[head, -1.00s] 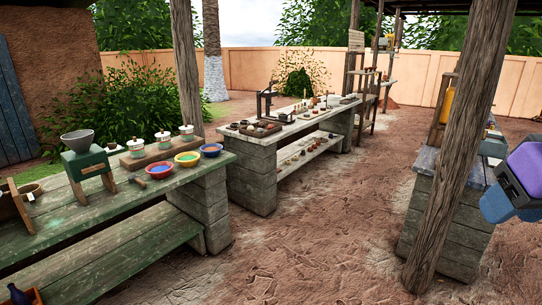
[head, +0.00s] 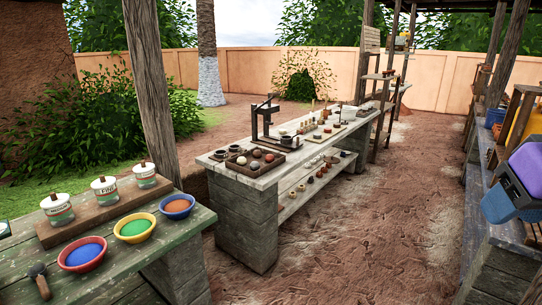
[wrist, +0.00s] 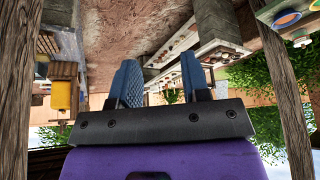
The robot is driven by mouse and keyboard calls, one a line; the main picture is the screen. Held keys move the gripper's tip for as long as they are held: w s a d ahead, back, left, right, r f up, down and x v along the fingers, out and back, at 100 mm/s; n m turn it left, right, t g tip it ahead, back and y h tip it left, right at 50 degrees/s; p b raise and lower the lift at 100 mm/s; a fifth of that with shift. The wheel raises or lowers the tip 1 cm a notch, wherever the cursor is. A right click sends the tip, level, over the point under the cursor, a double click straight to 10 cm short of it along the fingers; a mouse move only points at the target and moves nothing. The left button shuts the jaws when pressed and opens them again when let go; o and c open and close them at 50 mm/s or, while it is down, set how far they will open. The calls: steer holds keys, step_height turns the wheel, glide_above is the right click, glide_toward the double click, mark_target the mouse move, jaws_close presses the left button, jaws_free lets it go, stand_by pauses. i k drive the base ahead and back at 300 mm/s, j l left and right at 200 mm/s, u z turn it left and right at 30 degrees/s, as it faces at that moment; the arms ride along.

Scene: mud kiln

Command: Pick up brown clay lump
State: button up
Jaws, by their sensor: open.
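Several small round lumps lie in a shallow dark tray (head: 242,170) on the near end of the middle table (head: 222,170). They are whitish, dark and reddish brown. A brown lump (head: 256,154) seems to be among them, but they are too small to be sure which is the clay lump. In the wrist view my gripper (wrist: 160,82) is open, with two blue fingers apart and nothing between them. It is far from the tray.
A green table (head: 105,270) at near left holds coloured powder bowls (head: 134,228) and white jars (head: 104,188). A wooden post (head: 148,90) rises behind it. A dark press stand (head: 266,122) is beside the tray. Bare ground (head: 350,240) lies between.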

mark_target(256, 154)
steer(key=i, duration=1.1)
steer(key=i+l+u, duration=0.15)
steer(key=i, duration=1)
steer(key=i+l+u, duration=0.15)
steer(key=i+u, duration=0.15)
steer(key=i, duration=0.2)
steer(key=i+l+u, duration=0.3)
steer(key=i, duration=0.15)
steer(key=i+l+u, duration=0.25)
steer(key=i, duration=0.2)
